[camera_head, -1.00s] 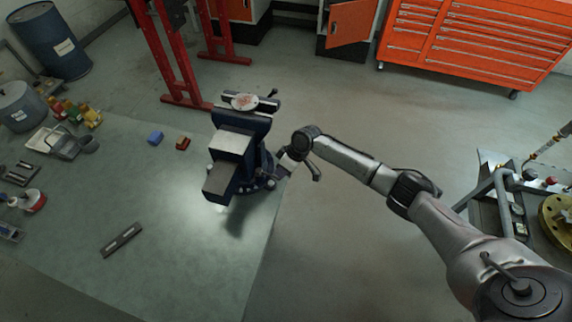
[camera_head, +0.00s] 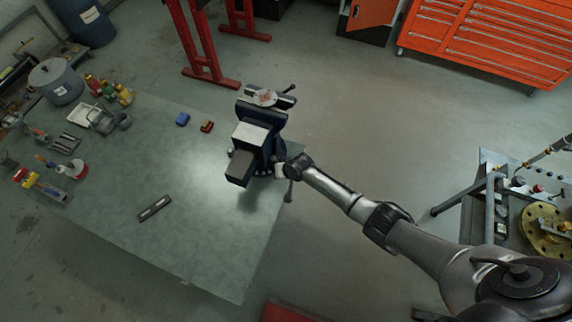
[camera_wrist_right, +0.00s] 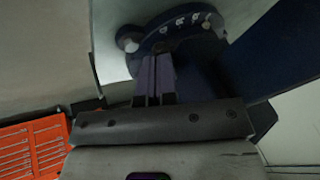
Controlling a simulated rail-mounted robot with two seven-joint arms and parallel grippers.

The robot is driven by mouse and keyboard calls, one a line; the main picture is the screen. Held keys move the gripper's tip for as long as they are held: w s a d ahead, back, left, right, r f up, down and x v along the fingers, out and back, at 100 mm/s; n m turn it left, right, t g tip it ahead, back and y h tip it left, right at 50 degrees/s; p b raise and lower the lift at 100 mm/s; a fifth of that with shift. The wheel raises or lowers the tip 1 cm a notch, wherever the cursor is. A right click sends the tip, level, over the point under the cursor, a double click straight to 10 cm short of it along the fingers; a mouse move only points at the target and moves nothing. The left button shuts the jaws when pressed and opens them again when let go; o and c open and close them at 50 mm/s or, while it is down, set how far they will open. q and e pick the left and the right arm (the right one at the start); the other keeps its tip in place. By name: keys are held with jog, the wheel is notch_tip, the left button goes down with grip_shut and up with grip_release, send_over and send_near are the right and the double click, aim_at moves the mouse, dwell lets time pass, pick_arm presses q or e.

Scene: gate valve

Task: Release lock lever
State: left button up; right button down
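A dark blue bench vise (camera_head: 257,138) stands at the right edge of the green worktable (camera_head: 200,235) in the head view. Its round base with graduation marks (camera_wrist_right: 185,28) fills the top of the right wrist view. A silver knob (camera_wrist_right: 128,42) sits at the left of that base; I cannot tell whether it belongs to the lock lever. My right gripper (camera_wrist_right: 155,75) is at the base, its fingers close together with a thin gap. I cannot make out a lever between them. It also shows at the vise's right side in the head view (camera_head: 280,168). My left gripper is not in view.
A blue block (camera_head: 183,119), a red-brown block (camera_head: 207,126) and a dark bar (camera_head: 154,208) lie on the table. Containers and small tools crowd its left side. A stand with a brass flange (camera_head: 546,231) is at right.

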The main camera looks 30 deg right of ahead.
jog(key=a+m, duration=0.1)
jog(key=a+m+h+p, duration=0.1)
jog(key=shift+w+a+m+p, duration=0.1)
jog(key=shift+w+m+p, duration=0.2)
jog(key=shift+w+a+f, duration=0.1)
jog(key=shift+w+a, duration=0.05)
jog(key=shift+a, duration=0.05)
dwell(0.6)
jog(key=s+d+p+v, duration=0.1)
jog(key=p+v, duration=0.4)
jog(key=v, duration=0.8)
jog(key=shift+d+f, duration=0.4)
jog(key=shift+d, duration=0.3)
